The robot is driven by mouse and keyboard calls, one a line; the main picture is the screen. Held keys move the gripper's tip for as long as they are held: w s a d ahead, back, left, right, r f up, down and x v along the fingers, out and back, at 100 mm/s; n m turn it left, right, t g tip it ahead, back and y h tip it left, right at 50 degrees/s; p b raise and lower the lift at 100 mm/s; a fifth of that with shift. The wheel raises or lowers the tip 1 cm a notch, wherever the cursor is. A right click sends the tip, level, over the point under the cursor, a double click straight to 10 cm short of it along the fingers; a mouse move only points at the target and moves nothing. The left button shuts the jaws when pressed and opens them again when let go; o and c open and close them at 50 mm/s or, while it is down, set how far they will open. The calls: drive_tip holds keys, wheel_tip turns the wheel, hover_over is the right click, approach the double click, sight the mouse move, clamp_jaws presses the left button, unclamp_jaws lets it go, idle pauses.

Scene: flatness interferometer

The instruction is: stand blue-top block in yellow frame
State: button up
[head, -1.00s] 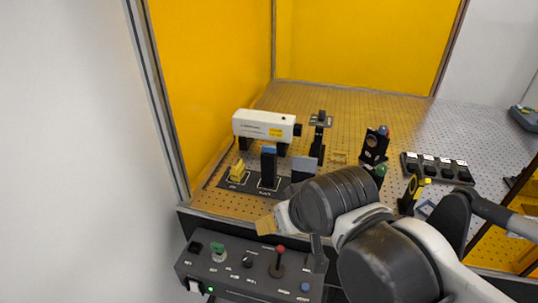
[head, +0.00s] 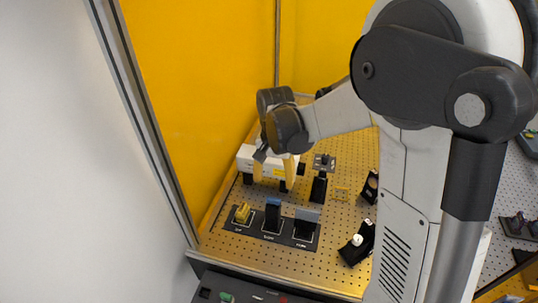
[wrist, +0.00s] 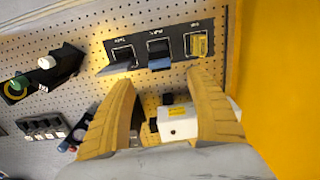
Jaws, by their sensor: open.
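The blue-top block (head: 273,213) stands upright in the middle slot of a black holder plate (head: 261,238). It also shows in the wrist view (wrist: 159,53), beyond the fingertips. My gripper (head: 276,168) is above and behind the block, over the white laser box. Its tan fingers are spread with nothing held, as the wrist view (wrist: 157,84) shows.
A yellow block (head: 242,212) and a grey block (head: 307,223) flank the blue-top block closely. The white laser box (head: 246,158) and a post mount (head: 320,180) stand behind. A black optic mount (head: 358,243) is to the right. A yellow wall (head: 190,90) rises at left.

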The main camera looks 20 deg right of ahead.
sight(273, 198)
wheel_tip(273, 198, down, 11)
drive_tip(key=shift+s+r+b, duration=0.1)
drive_tip(key=shift+r+b, duration=0.05)
drive_tip(key=shift+b, duration=0.5)
clamp_jaws()
drive_tip(key=shift+r, duration=0.2)
drive_tip(key=shift+r+p, duration=1.65)
drive_tip(key=shift+r, duration=1.3)
